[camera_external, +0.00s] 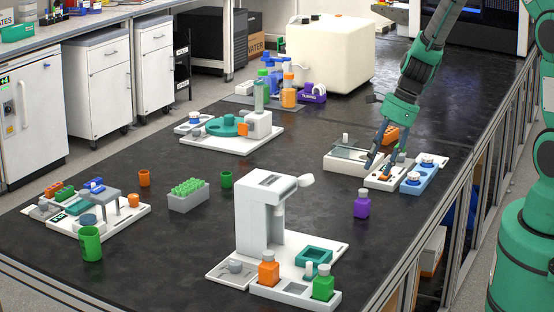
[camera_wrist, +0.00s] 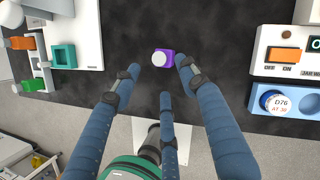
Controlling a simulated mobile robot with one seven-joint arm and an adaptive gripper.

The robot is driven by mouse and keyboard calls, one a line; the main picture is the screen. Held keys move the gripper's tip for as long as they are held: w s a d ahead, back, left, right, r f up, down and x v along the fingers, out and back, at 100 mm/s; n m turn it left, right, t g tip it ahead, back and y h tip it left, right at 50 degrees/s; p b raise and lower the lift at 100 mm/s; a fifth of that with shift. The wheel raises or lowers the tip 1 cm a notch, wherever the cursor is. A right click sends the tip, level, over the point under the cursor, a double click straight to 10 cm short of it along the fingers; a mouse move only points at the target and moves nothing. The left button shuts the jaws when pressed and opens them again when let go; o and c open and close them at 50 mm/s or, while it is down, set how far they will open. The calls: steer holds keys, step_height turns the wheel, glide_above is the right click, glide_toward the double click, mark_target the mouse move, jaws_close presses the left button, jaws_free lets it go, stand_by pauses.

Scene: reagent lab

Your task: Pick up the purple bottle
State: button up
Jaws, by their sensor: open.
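The purple bottle (camera_external: 361,206) stands upright on the dark bench, in front of the white station with the orange switch. In the wrist view the purple bottle (camera_wrist: 169,57) shows from above with its pale round cap, at the upper middle. My gripper (camera_external: 379,160) hangs from the arm above that station, behind the bottle in the external view. In the wrist view my gripper (camera_wrist: 158,76) has its blue fingers spread and empty. The bottle appears just beyond the fingertips, near the right one; the exact gap cannot be told.
The white switch station (camera_external: 382,184) and a blue tray (camera_external: 424,180) with white-capped jars stand close to my gripper. A white dispenser (camera_external: 264,215) with orange and green bottles is at the front. Bare bench surrounds the purple bottle.

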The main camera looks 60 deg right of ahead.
mark_target(363, 190)
steer(key=shift+x, duration=1.35)
steer(key=shift+b+x, duration=1.25)
steer(key=shift+x, duration=1.4)
steer(key=shift+a, duration=0.1)
steer(key=shift+c, duration=0.5)
steer(key=shift+r, duration=0.1)
jaws_close()
